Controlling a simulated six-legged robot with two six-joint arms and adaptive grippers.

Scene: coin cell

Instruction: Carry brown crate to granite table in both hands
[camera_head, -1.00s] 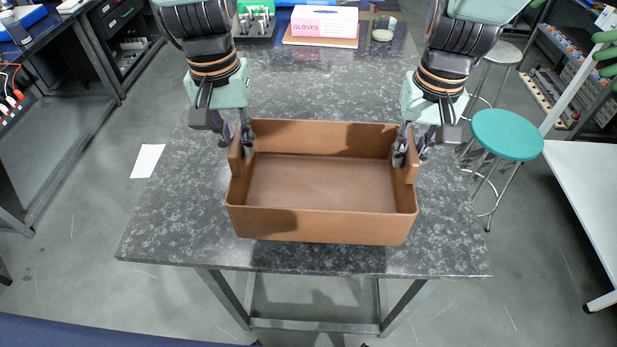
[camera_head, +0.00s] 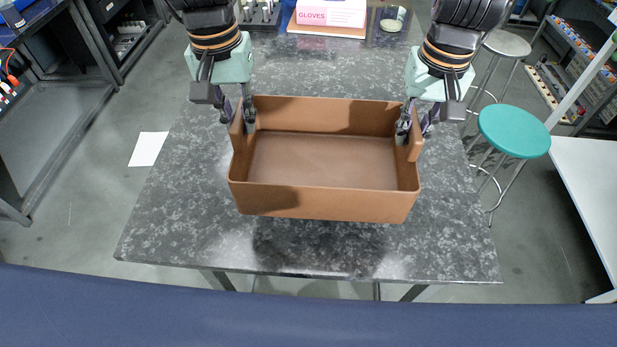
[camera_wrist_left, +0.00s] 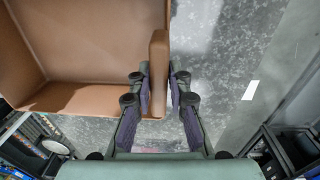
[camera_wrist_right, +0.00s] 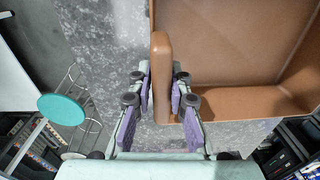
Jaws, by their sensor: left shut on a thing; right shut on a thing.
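The brown crate (camera_head: 325,203) is an open, empty box above the granite table (camera_head: 180,230). A dark shadow lies on the table below its near side, so it appears held above the top. My left gripper (camera_head: 241,120) is shut on the crate's left end wall, and the left wrist view shows its fingers (camera_wrist_left: 158,95) on both sides of that wall. My right gripper (camera_head: 410,126) is shut on the right end wall, as the right wrist view shows with its fingers (camera_wrist_right: 160,95). The crate looks about level.
A gloves box (camera_head: 330,14) and a dark holder (camera_head: 258,14) stand at the table's far end. A teal stool (camera_head: 513,132) stands right of the table. A white sheet (camera_head: 148,149) lies on the floor at left. The granite around the crate is clear.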

